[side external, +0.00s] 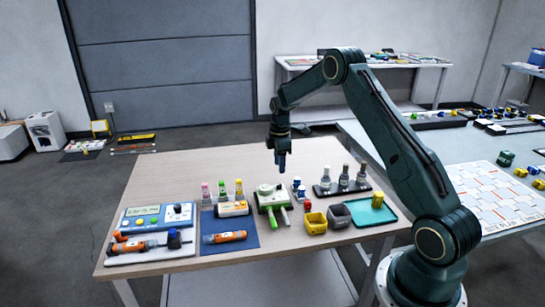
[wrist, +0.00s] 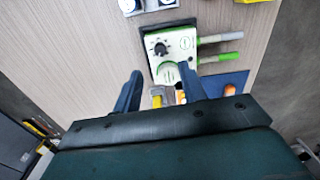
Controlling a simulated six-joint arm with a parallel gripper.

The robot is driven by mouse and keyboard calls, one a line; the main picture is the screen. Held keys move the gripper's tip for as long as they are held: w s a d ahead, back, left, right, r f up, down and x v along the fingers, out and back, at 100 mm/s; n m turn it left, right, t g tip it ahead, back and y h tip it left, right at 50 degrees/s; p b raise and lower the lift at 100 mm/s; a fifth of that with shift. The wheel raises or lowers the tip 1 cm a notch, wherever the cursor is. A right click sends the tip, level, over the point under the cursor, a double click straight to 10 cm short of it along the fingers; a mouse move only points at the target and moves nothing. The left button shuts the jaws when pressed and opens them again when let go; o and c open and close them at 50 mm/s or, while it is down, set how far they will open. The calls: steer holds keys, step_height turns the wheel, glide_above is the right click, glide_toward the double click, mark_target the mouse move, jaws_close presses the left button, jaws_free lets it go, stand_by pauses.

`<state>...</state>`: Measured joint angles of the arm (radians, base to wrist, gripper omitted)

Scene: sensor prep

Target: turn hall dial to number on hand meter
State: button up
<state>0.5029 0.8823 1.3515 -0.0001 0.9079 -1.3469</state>
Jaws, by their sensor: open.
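I cannot tell whether this is the hall dial. A blue and white meter (side external: 158,218) with a lit display and a dark knob sits at the table's left; its number is too small to read. Orange hand-held devices lie on a blue mat (side external: 225,238) and a white tray (side external: 150,255). My gripper (side external: 281,166) is open and empty above the box; its fingers (wrist: 160,71) also show in the wrist view.
A dark rack of grey bottles (side external: 342,184) stands right of the box. Small coloured bottles (side external: 222,190) stand left of the box. The table's back left is clear.

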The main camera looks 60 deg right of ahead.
mark_target(279, 184)
step_height(279, 184, down, 8)
steer(key=shift+f, duration=0.1)
stand_by(0.4)
jaws_close()
